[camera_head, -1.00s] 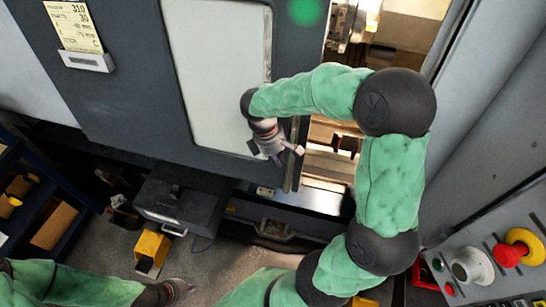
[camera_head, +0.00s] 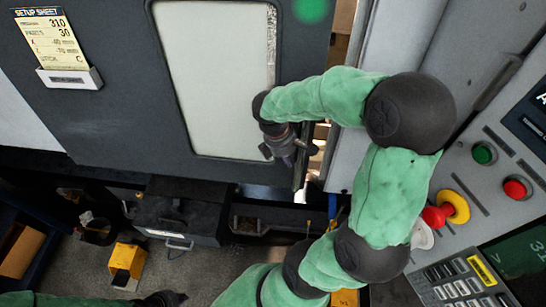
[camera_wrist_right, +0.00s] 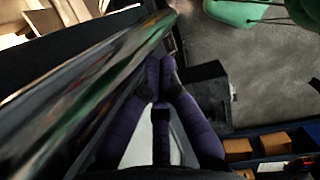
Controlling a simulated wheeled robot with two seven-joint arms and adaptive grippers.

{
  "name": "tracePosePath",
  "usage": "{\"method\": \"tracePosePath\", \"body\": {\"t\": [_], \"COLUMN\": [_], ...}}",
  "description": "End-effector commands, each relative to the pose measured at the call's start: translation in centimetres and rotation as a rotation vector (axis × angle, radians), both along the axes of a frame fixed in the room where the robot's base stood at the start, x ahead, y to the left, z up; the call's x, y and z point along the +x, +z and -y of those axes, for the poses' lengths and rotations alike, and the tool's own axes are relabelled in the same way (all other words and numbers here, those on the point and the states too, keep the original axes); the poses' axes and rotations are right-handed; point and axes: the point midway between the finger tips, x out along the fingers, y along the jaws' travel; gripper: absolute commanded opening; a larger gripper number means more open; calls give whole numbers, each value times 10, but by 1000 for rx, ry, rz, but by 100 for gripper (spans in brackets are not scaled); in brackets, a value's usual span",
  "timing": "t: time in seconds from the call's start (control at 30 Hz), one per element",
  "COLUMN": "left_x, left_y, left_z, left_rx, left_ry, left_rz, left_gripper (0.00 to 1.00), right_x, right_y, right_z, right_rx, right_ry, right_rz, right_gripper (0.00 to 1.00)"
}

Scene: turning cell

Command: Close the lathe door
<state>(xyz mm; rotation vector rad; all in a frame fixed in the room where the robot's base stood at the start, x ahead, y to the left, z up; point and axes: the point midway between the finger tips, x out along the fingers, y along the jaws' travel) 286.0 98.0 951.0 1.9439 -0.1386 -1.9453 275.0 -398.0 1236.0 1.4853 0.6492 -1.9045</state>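The lathe door (camera_head: 110,110) is a dark grey panel with a pale window (camera_head: 215,80). A narrow gap (camera_head: 318,150) shows between its right edge and the light grey housing. A vertical bar handle (camera_head: 300,170) stands at that edge. My right gripper (camera_head: 287,152) is just left of the handle. In the right wrist view, the fingers of my right gripper (camera_wrist_right: 160,75) come together with nothing visible between them, beside the shiny handle bar (camera_wrist_right: 95,80). Contact is hard to judge. My left gripper (camera_head: 170,299) is at the bottom edge, dark and partly cut off; its fingers are unclear.
A control panel (camera_head: 455,185) with red, green and yellow buttons stands at the right, close to my right arm. A dark box (camera_head: 180,215) and a yellow item (camera_head: 127,260) are below the door. A blue rack (camera_head: 40,225) with bins is at lower left.

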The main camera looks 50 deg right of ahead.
Motion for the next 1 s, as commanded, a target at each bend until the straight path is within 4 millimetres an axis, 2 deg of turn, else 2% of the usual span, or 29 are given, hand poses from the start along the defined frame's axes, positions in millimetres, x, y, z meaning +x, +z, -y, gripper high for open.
{"method": "tracePosePath", "body": {"t": [0.2, 0.4, 0.6, 1.0], "left_x": [0, 0, 0, 0], "left_y": [0, 0, 0, 0], "left_z": [0, 0, 0, 0], "left_rx": [0, 0, 0, 0], "left_ry": [0, 0, 0, 0], "left_rz": [0, 0, 0, 0], "left_gripper": [0, 0, 0, 0], "right_x": [-28, -44, -52, -53], "right_y": [0, 0, 0, 0], "right_z": [20, 32, 38, 39], "right_rx": [-1, 0, 0, 1], "right_ry": [-5, -3, -1, 1], "right_rz": [1, 2, 2, 2], "right_gripper": [0, 0, 0, 0]}}
